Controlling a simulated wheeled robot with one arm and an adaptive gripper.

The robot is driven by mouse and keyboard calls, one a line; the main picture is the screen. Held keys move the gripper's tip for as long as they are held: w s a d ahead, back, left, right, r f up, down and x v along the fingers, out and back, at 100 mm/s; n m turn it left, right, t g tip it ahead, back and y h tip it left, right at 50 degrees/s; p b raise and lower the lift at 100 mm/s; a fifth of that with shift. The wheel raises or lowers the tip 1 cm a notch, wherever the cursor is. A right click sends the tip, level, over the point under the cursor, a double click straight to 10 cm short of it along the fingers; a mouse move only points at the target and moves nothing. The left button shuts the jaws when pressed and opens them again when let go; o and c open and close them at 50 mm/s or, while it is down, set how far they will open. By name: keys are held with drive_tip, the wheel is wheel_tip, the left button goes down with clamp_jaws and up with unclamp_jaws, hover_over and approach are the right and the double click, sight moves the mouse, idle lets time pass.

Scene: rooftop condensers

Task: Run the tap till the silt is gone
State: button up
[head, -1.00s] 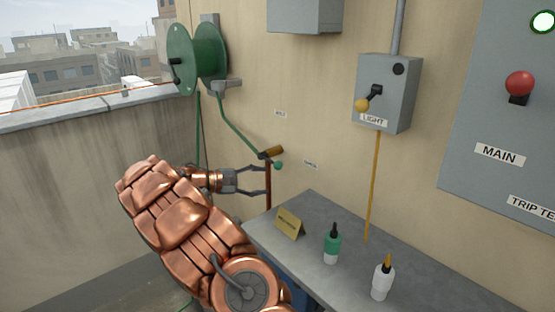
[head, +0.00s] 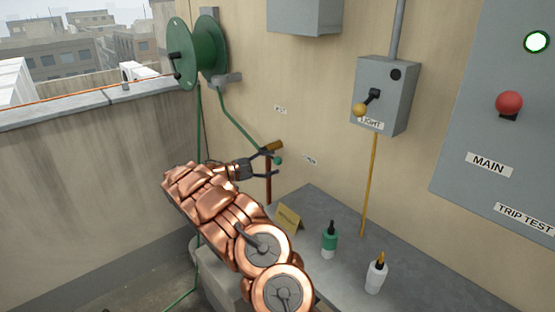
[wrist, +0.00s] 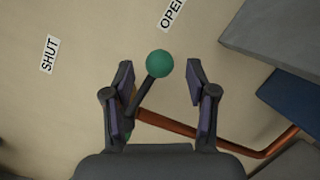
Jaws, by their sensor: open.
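The tap (head: 273,146) is on the wall at the end of the green hose, with a copper pipe (head: 268,185) below it. Its dark lever with a green ball (head: 278,160) also shows in the wrist view (wrist: 159,64). There the lever leans up and right, more toward the OPEN label (wrist: 172,12) than the SHUT label (wrist: 48,55). My gripper (wrist: 162,85) is open, with the lever between its fingers and the ball near the fingertips. The lever's lower part is close to the left finger; I cannot tell whether they touch. No water or silt is visible.
A green hose reel (head: 205,50) hangs on the wall at upper left. A light switch box (head: 385,95) and main panel (head: 500,130) are above.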

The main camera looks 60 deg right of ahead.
drive_tip(key=shift+p+x, duration=0.3)
drive_tip(key=shift+x, duration=1.2)
clamp_jaws()
